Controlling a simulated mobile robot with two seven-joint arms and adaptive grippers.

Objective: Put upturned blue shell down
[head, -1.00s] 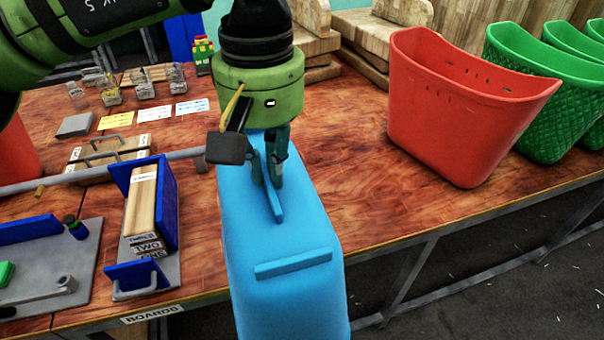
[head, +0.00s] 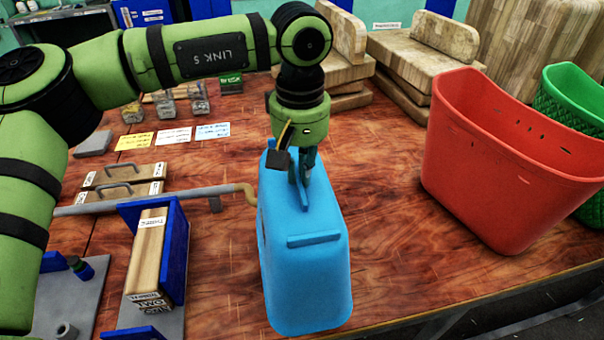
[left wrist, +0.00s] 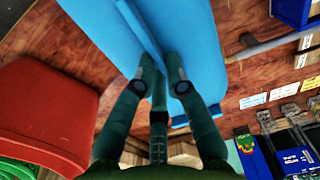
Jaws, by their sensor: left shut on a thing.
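The blue shell (head: 305,275) is upturned, its flat closed side up with raised ribs on it. It stands upright over the front middle of the wooden table; I cannot tell whether its lower rim touches the tabletop. My left gripper (head: 302,190) points down and is shut on the middle rib of the shell. My right gripper is not in view.
A red bin (head: 490,170) stands to the right, with green bins (head: 578,95) behind it. A grey pipe (head: 130,202) ends near the shell's left side. A blue holder with boards (head: 150,255) is at left. Bare tabletop (head: 385,220) lies between shell and red bin.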

